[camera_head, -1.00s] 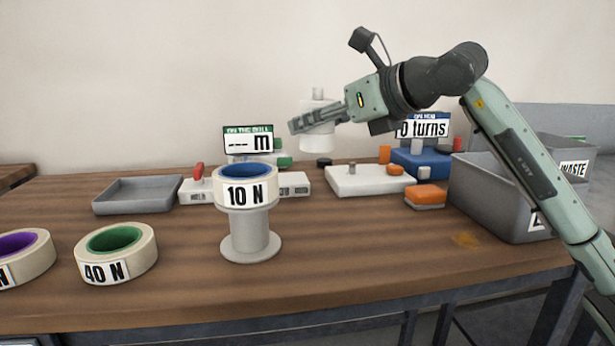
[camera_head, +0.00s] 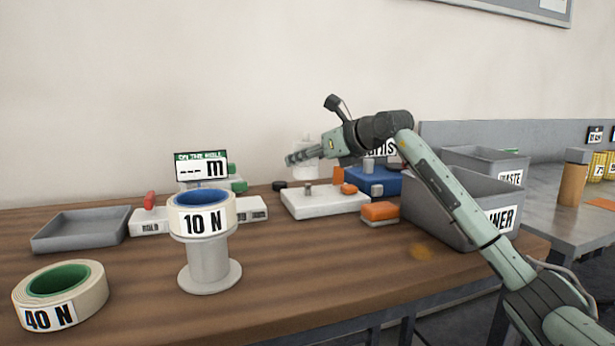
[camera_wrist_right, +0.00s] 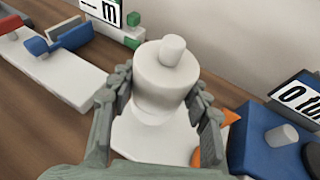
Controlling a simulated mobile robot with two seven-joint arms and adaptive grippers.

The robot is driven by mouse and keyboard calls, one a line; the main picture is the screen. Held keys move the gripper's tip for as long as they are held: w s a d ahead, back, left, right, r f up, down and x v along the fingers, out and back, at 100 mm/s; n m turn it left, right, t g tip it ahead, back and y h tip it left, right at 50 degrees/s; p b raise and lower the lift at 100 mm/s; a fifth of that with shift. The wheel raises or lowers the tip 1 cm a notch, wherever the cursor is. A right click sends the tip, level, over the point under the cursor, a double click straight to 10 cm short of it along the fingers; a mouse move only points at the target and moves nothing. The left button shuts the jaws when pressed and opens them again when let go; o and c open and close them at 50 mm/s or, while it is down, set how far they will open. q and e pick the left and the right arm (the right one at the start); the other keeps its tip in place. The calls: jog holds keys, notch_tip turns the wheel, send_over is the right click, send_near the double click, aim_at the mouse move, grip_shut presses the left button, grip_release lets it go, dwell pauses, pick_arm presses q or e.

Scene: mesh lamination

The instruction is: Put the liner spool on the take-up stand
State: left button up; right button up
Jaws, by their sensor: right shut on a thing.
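My right gripper (camera_head: 297,158) is shut on a white liner spool (camera_wrist_right: 168,78), which is upright with a stub on top. In the head view the spool (camera_head: 304,146) is partly hidden behind the fingers. It is at the back of the table, near a white base (camera_head: 325,202) with a short grey post. A blue unit (camera_head: 385,181) with a pale post and a turns display, partly hidden by my arm, stands to its right; it also shows in the wrist view (camera_wrist_right: 260,140). I cannot tell which of these is the take-up stand. My left gripper is out of view.
A 10 N tape roll (camera_head: 202,214) sits on a grey pedestal (camera_head: 209,265); a 40 N roll (camera_head: 60,295) lies front left. An orange block (camera_head: 380,212) and a grey liner bin (camera_head: 425,205) are at right. A grey tray (camera_head: 82,230) is at left.

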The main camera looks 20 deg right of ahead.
aim_at(316, 173)
jog(key=shift+w+d+f, duration=0.1)
jog(key=shift+d+f, duration=0.2)
jog(key=shift+f, duration=0.1)
notch_tip(316, 173, down, 3)
jog(key=shift+f, duration=0.15)
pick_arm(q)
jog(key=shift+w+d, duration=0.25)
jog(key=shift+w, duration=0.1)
pick_arm(e)
jog(key=shift+f, duration=0.15)
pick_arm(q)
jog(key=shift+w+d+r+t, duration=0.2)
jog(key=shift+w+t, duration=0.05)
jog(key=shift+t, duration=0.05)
pick_arm(e)
jog(key=o, duration=1.3)
jog(key=shift+f, duration=0.1)
